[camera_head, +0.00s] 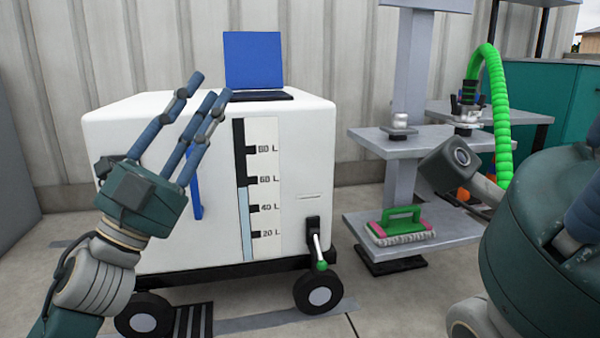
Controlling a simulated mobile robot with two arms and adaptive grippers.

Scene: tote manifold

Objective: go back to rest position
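My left gripper (208,90) is raised at the left, in front of the white tote. Its blue-grey fingers are extended and spread slightly, with nothing between them. It is open; whether it touches the tote cannot be told. A large dark teal part of my right side fills the right edge, close to the camera. Blue pieces there may be fingers of my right gripper, cut off by the frame, so its state is unclear.
A grey shelf stand (362,232) holds a green-handled brush (400,226). A green ribbed hose (500,110) arches at right. A corrugated wall (335,50) stands behind.

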